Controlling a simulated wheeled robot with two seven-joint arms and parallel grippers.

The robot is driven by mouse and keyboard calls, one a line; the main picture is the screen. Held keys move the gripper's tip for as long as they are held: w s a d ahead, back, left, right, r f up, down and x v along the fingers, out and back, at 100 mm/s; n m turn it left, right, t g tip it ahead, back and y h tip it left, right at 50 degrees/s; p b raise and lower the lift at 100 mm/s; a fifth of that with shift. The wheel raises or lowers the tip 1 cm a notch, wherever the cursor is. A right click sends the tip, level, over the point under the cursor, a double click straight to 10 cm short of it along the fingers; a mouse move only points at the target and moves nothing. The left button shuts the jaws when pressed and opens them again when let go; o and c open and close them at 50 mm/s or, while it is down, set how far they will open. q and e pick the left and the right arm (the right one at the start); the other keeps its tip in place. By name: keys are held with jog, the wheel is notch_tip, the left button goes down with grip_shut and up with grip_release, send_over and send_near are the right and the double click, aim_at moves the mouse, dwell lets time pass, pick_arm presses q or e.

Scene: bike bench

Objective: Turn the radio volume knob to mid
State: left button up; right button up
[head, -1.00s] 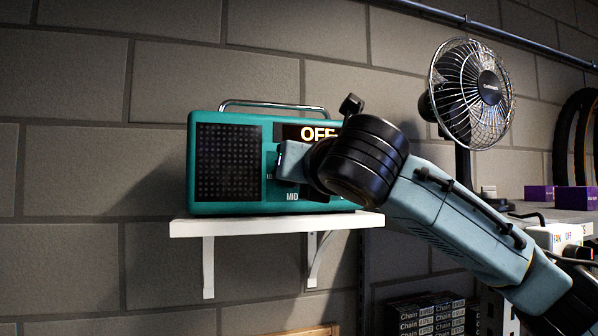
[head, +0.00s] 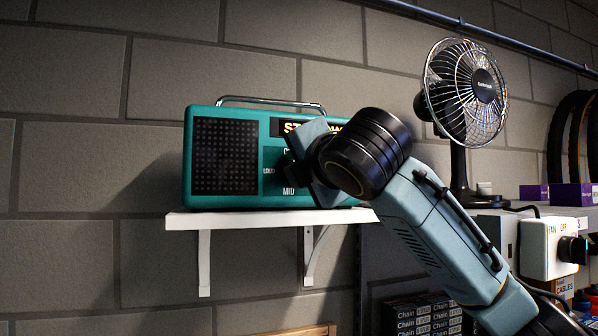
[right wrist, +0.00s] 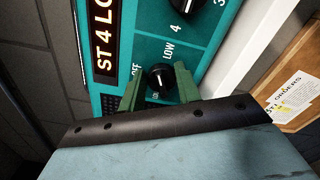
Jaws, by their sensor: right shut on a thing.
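The teal radio (head: 228,158) stands on a white wall shelf. Its lit display (right wrist: 103,50) reads "ST 4 LO", with the rest cut off in the right wrist view. The black volume knob (right wrist: 161,79) has OFF and LOW labels beside it there; the MID and LOUD labels show in the head view. My right gripper (right wrist: 160,84) has its two green fingers on either side of this knob, shut on it. In the head view, the right gripper (head: 294,168) hides part of the radio's front. My left gripper is not in view.
The white shelf (head: 200,221) has brackets below it. A second black knob (right wrist: 196,12) with numbers is close by on the radio. A desk fan (head: 465,95) and a white fan switch box (head: 538,250) stand to the right. The wall left of the radio is clear.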

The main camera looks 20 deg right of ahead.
jog(key=m+b, duration=0.2)
jog(key=m, duration=0.5)
jog(key=f+m+b, duration=0.1)
jog(key=m+b, duration=0.1)
jog(key=m, duration=0.5)
jog(key=m+b, duration=0.2)
jog(key=m, duration=0.6)
jog(key=shift+a+f+b, duration=0.25)
jog(key=shift+a+b, duration=0.05)
jog(key=shift+a, duration=0.1)
jog(key=o, duration=1)
jog(key=shift+c, duration=0.2)
